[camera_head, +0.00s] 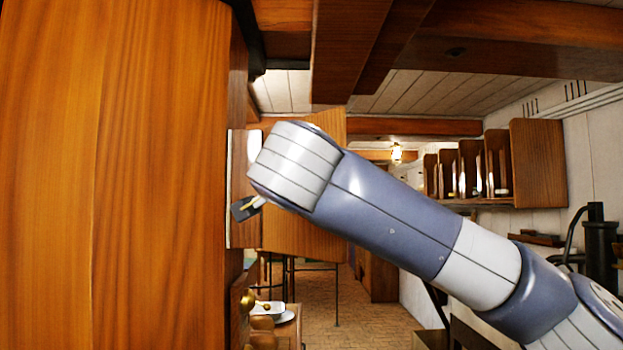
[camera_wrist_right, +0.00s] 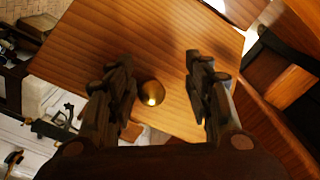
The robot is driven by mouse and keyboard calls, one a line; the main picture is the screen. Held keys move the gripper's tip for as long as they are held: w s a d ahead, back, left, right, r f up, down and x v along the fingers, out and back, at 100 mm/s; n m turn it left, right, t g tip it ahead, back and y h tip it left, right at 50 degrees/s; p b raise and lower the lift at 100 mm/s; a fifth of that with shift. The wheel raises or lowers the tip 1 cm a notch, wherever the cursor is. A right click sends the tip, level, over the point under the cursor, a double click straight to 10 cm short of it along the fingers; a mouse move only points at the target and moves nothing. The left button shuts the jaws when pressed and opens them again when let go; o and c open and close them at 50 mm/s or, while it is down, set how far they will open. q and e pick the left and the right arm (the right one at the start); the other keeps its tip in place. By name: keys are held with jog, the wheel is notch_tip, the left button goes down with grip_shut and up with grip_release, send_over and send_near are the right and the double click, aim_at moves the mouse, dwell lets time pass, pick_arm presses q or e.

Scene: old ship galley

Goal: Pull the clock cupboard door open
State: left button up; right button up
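A wooden door panel with a round brass knob (camera_wrist_right: 152,92) fills the middle of the right wrist view; I take it for the clock cupboard door (camera_wrist_right: 160,45). My right gripper (camera_wrist_right: 158,60) is open, one dark finger on each side of the knob, with visible gaps to it. In the head view, a light wooden panel (camera_head: 300,238), seemingly this door, stands out into the room behind my right arm. Only a small dark part of the right gripper (camera_head: 245,208) shows there; the knob is hidden. No clock is visible. My left gripper is not in view.
A large wooden panel (camera_head: 110,170) fills the left of the head view. Beams (camera_head: 530,35) run overhead. A wooden rack (camera_head: 540,165) hangs on the right wall. White dishes (camera_head: 268,309) lie low near the middle. Brick-patterned floor (camera_head: 365,325) is clear beyond.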

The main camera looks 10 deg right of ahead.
jog(key=v, duration=1.2)
jog(key=shift+d, duration=0.1)
dwell(0.4)
